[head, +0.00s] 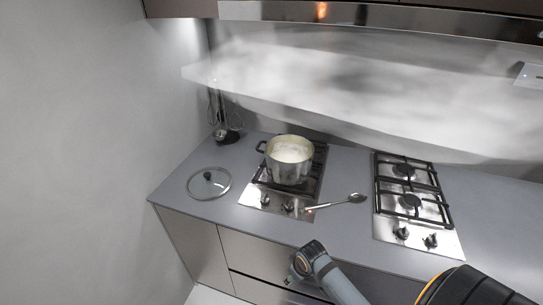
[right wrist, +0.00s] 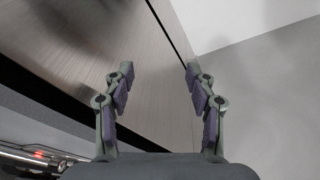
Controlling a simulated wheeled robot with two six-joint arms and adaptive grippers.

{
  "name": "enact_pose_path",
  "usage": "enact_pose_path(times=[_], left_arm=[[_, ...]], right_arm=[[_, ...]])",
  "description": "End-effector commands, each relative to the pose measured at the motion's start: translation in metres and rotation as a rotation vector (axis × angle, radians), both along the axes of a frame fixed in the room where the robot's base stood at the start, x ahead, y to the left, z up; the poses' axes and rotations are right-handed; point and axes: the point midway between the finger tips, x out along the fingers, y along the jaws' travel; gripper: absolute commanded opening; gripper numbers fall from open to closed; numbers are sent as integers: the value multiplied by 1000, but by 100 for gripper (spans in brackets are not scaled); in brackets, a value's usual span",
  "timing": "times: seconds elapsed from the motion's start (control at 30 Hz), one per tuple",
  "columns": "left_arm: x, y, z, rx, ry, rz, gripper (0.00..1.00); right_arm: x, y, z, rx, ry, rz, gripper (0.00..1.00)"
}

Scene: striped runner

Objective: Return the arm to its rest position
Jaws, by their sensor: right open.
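My right gripper (head: 292,272) is low in the head view, in front of the counter's front edge, at the end of my grey arm. The right wrist view shows its two fingers (right wrist: 158,78) spread apart with nothing between them. Brushed cabinet panels show beyond the fingers. No left gripper shows in either view.
A steel pot (head: 288,166) with pale contents stands on the left hob (head: 254,194). A glass lid (head: 209,183) lies left of it. A spoon (head: 340,202) lies on the counter (head: 345,235) between the hobs. The right hob (head: 412,222) is empty. Utensils (head: 228,130) stand behind.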

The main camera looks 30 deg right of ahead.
Motion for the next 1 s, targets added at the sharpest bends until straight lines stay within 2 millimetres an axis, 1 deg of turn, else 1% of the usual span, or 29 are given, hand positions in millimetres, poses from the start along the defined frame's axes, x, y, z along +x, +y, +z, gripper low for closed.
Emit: enact_pose_path(times=[0.13, 0.17, 0.2, 0.27, 0.37, 0.4, 0.47, 0.5, 0.57, 0.6, 0.67, 0.7, 0.8, 0.83, 0.9, 1.0], left_arm=[[0, 0, 0, 0, 0, 0, 40], [0, 0, -1, 0, 0, 0, 40], [0, 0, -2, 0, 0, 0, 40], [0, 0, -5, 0, 0, 0, 40], [0, 0, -12, 0, 0, 0, 40], [0, 0, -16, 0, 0, 0, 40], [0, 0, -20, 0, 0, 0, 40], [0, 0, -23, -1, 0, 0, 40], [1, -1, -27, -1, 0, 0, 40], [1, -1, -29, -1, -1, 0, 40], [1, -1, -32, -1, -1, 0, 40], [1, -1, -33, -1, -1, 0, 40], [1, -1, -36, -1, -1, 0, 40], [1, -1, -36, -1, -1, 0, 40], [1, -1, -36, -1, -1, 1, 40], [1, -1, -36, -1, -1, 1, 40]], right_arm=[[0, 0, -1, 0, 1, -1, 57], [-1, -1, -4, 0, 3, -3, 57], [-3, -2, -13, 0, 7, -10, 57], [-8, -6, -39, -2, 18, -32, 57], [-31, -17, -108, -9, 43, -87, 57], [-47, -21, -140, -15, 55, -108, 57], [-75, -25, -187, -21, 70, -139, 57], [-97, -27, -214, -26, 81, -154, 57], [-133, -27, -251, -30, 96, -173, 57], [-157, -26, -271, -33, 105, -181, 57], [-191, -23, -294, -33, 119, -191, 57], [-212, -20, -306, -33, 126, -195, 57], [-250, -15, -323, -30, 138, -200, 57], [-258, -13, -326, -29, 140, -199, 57], [-269, -11, -330, -27, 142, -201, 57], [-274, -10, -331, -25, 143, -202, 57]])
